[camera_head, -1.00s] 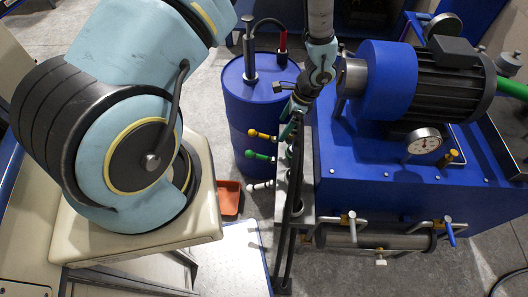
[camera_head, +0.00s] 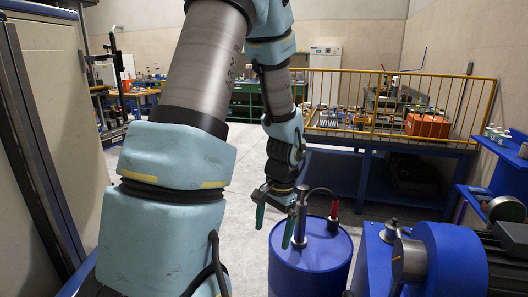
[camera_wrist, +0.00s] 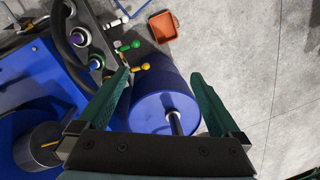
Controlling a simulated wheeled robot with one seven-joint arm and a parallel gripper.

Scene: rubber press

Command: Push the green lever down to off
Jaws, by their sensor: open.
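The green lever (camera_wrist: 131,45) shows in the wrist view at upper left of centre, its green knob pointing right from the side of the blue machine. A yellow-knobbed lever (camera_wrist: 141,66) lies just below it and a white-knobbed one (camera_wrist: 121,19) just above. The levers are out of the head view. My gripper (camera_head: 274,226) is open and empty, fingers pointing down near the blue drum. In the wrist view my gripper (camera_wrist: 158,77) has its green fingers spread on both sides of the drum, with the green lever beyond the left fingertip, apart from it.
The blue drum (camera_head: 310,262) has a pump and a red-handled hose on top, close to my gripper. The blue machine with its motor (camera_head: 446,262) stands at right. An orange tray (camera_wrist: 163,27) lies on the floor. Open grey floor (camera_wrist: 270,85) is at right in the wrist view.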

